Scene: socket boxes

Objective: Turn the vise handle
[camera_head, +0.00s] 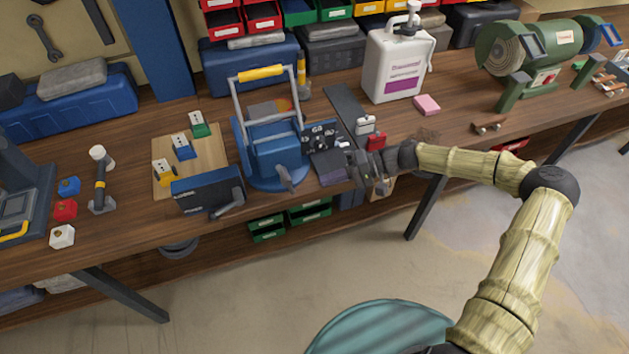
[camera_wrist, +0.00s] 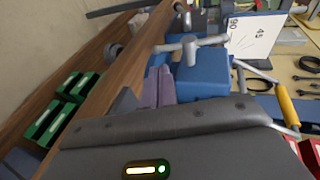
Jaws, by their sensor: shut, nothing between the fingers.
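A blue vise-like block (camera_head: 277,155) stands on a round blue base near the bench's front edge. A grey T-shaped handle (camera_head: 285,177) sticks out of its front. In the wrist view the handle (camera_wrist: 190,46) shows as a grey bar on a stem, beside the blue body (camera_wrist: 203,75). My gripper (camera_head: 368,178) is shut and empty, at the bench's front edge to the right of the handle and apart from it. In the wrist view its dark body fills the lower part and the fingertips are not clear.
Purple blocks (camera_wrist: 160,88) lie between my gripper and the blue body. A dark blue box (camera_head: 208,187) with a grey handle stands to the left. A lever frame with a yellow grip (camera_head: 260,73) rises behind. Green bins (camera_head: 290,222) sit under the bench.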

